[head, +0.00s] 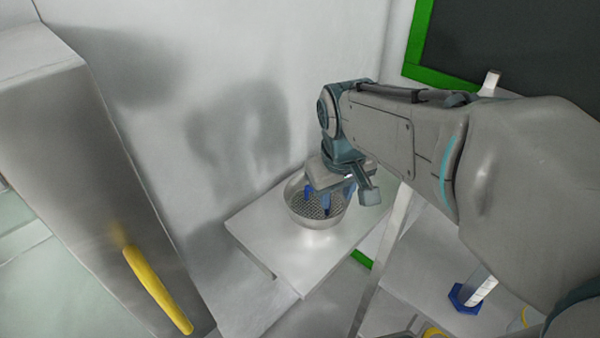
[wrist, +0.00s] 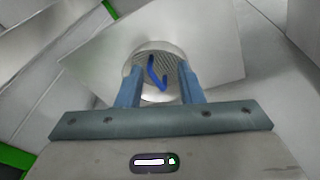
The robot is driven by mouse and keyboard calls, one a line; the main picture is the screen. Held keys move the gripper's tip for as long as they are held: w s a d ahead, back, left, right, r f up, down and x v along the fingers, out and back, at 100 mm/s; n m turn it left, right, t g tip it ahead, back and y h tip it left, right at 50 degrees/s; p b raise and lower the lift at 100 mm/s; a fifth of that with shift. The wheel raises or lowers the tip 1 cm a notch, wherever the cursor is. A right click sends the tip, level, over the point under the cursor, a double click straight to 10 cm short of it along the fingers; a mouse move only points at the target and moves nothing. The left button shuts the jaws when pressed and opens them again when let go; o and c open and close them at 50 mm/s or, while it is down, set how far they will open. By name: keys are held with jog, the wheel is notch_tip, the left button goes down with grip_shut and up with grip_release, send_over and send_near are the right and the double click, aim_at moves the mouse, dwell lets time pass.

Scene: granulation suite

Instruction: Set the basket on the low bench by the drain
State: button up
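The basket (head: 318,222) is a round metal bowl with a perforated floor and a blue handle. It rests upright on the pale low bench (head: 262,235), in the head view's centre. My gripper (head: 337,192) is directly above the basket, partly covering its far side. In the wrist view, the basket (wrist: 172,57) and the bench (wrist: 225,62) lie beyond my gripper (wrist: 158,74). Its two blue fingers are spread apart, with the blue handle showing in the gap and no finger visibly pressed on it. I cannot make out the drain.
A wall stands behind the bench. A large grey cabinet (head: 95,150) with a yellow handle (head: 158,290) is at the left. At the lower right, another surface (head: 425,275) carries a blue-based item (head: 466,297). The bench's near left part is clear.

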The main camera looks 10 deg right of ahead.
jog(key=w+a+n+g+h+b, duration=0.1)
jog(key=w+a+n, duration=0.25)
jog(key=w, duration=0.95)
jog(key=n, duration=0.1)
send_over(306, 209)
jog(key=w+d, duration=0.1)
jog(key=d, duration=0.1)
notch_tip(306, 209, down, 9)
jog(key=shift+w+d+f+p, duration=0.1)
jog(key=shift+f+p, duration=0.1)
jog(key=shift+f, duration=0.7)
jog(key=shift+w+f+p, duration=0.1)
jog(key=shift+f+p, duration=0.05)
jog(key=shift+f, duration=0.8)
jog(key=shift+w+d+f+p, duration=0.1)
jog(key=shift+f+p, duration=0.1)
jog(key=shift+f, duration=0.7)
grip_shut()
